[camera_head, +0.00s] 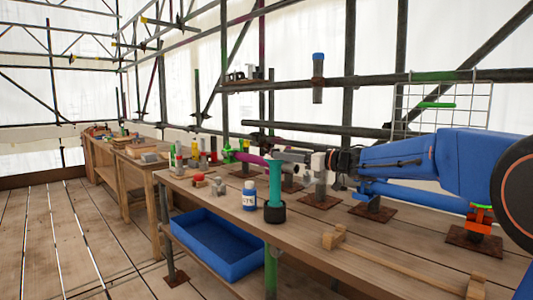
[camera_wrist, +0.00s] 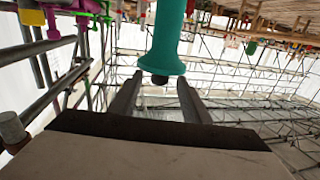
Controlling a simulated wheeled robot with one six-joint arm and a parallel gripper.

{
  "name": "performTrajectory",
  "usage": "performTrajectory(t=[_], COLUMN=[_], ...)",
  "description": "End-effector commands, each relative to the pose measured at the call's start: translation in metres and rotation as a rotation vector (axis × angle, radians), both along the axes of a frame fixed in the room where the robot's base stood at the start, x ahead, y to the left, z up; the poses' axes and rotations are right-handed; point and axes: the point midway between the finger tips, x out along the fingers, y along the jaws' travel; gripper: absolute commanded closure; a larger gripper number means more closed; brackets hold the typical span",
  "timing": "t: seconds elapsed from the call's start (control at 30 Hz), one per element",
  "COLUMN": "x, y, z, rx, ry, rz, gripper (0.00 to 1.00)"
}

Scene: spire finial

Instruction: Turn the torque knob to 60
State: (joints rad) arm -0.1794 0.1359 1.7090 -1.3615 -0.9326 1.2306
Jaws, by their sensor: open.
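A teal upright tool (camera_head: 274,188) with a flared top and a wide black ring (camera_head: 273,212) at its foot stands near the front edge of the workbench. In the wrist view the teal tool (camera_wrist: 165,38) hangs in from the top, its flared end towards me. In the head view my gripper (camera_head: 281,154) reaches in from the right, just behind the tool's top. No dial marking is readable.
A blue tray (camera_head: 215,245) sits below. A wooden bar (camera_head: 400,265) lies at front right. Scaffold tubes (camera_head: 330,129) run behind.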

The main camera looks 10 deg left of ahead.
Motion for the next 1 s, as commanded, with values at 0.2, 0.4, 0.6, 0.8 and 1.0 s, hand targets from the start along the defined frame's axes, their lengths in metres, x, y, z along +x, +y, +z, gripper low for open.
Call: performTrajectory(t=[0.2, 0.4, 0.6, 0.8, 1.0], x=[0.018, 0.031, 0.039, 0.040, 0.040], y=[0.035, 0.061, 0.073, 0.075, 0.075], z=[0.000, 0.000, 0.000, 0.001, 0.001], rx=[0.000, 0.000, 0.000, -0.001, 0.000], ry=[-0.001, -0.001, -0.001, -0.002, -0.001], rz=[0.003, 0.002, 0.000, 0.000, 0.000], gripper=[0.57, 0.57, 0.57, 0.57, 0.71])
